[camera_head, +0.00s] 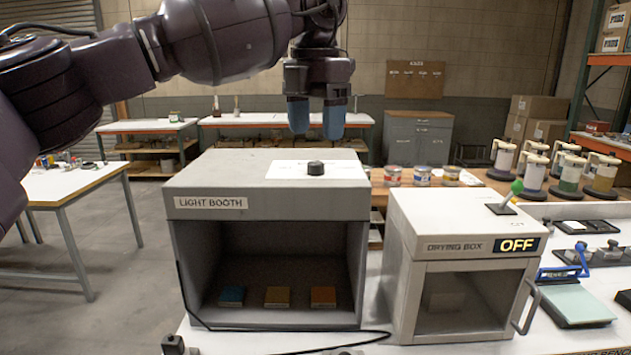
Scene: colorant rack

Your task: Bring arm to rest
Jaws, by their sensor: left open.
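My left arm comes in from the upper left. My left gripper (317,119) hangs pointing down, with its two blue fingertips apart and nothing between them. It appears above the grey light booth (205,188), over the black knob (316,168) on the booth's top. I cannot tell the exact height of the gap. Inside the booth lie three small panels: blue (232,296), tan (277,297) and orange-brown (323,297). My right gripper is not in view.
Right of the booth stands the drying box (407,245), reading OFF, with a green-tipped lever (516,187). Several colorant dispensers (533,175) stand at the back right. A teal pad (577,304) lies at the right. A white table (70,185) stands left; floor between is clear.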

